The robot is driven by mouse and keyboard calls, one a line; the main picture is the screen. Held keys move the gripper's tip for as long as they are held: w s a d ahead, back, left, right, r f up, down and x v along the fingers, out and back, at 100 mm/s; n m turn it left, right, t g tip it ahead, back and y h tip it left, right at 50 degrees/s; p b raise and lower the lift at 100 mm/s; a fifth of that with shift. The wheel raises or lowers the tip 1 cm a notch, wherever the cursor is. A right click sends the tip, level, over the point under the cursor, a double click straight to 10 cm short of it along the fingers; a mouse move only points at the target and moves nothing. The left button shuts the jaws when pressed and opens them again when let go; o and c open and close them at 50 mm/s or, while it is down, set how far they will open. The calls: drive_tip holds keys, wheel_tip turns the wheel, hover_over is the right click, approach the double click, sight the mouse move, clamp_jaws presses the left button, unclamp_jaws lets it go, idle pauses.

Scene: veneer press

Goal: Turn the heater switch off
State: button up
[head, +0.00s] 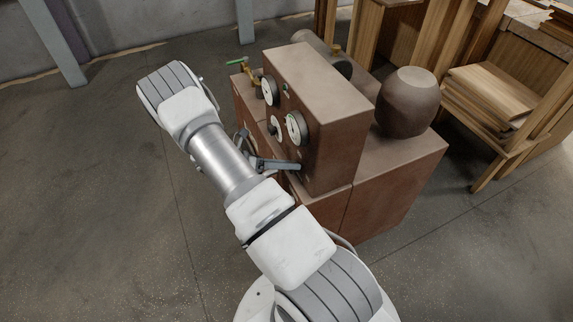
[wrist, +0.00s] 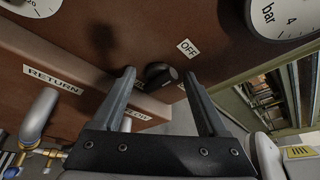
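A dark round knob (wrist: 161,76), which looks like the heater switch, sits on the brown panel in the wrist view. A white OFF label (wrist: 188,48) is above and to its right. My gripper (wrist: 159,71) is open, with one finger on each side of the knob in the picture. Gaps show between the knob and both fingers, and I cannot tell whether the tips reach past it. In the head view a grey finger of my gripper (head: 280,165) is close to the brown machine's front (head: 322,128). The knob cannot be made out there.
Pressure gauges (head: 296,128) are on the panel, one marked bar (wrist: 280,15) near my right finger. A RETURN label (wrist: 52,80) and a pipe with brass fittings (wrist: 38,120) are at left. A round brown tank (head: 408,103) and wooden racks (head: 500,95) stand to the right.

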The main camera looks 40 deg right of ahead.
drive_tip(key=v, duration=1.7)
drive_tip(key=shift+a, duration=0.2)
drive_tip(key=shift+w, duration=0.1)
